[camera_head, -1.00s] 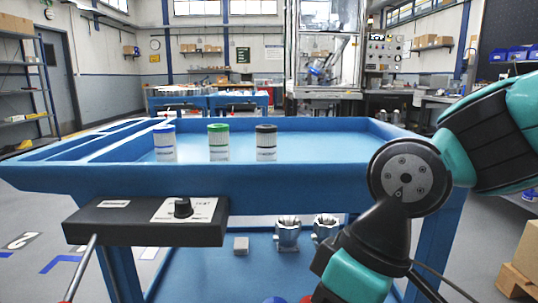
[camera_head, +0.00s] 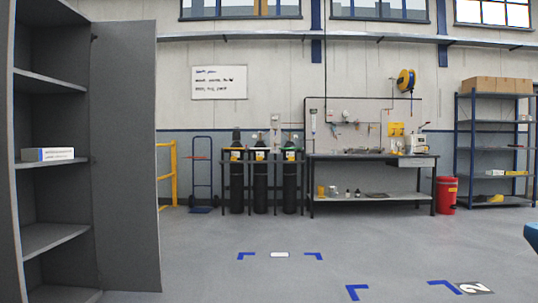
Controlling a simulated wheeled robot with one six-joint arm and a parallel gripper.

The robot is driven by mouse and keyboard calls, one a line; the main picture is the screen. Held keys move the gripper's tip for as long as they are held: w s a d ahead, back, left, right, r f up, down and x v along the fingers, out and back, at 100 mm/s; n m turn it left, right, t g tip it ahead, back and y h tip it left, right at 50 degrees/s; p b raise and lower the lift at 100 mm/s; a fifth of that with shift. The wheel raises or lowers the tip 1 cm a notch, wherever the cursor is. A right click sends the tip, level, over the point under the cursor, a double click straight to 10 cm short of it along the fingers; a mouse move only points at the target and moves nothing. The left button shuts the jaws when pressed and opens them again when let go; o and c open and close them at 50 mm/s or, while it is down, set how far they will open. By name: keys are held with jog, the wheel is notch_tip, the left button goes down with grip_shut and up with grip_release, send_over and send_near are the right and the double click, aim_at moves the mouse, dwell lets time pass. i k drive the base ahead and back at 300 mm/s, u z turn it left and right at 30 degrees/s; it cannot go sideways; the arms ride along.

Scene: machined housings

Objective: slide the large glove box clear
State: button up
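No other glove box can be made out. My gripper and arm are not in view.
The cabinet's door stands open. Dark gas cylinders (camera_head: 260,180), a workbench (camera_head: 372,158), a red bin (camera_head: 446,194) and a shelf rack (camera_head: 493,140) line the far wall. A blue edge (camera_head: 532,232) shows at right. The marked floor (camera_head: 230,275) between is clear.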

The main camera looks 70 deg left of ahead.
aim_at(55, 153)
jog(key=u, duration=2.4)
jog(key=i, duration=2.95)
jog(key=u, duration=2)
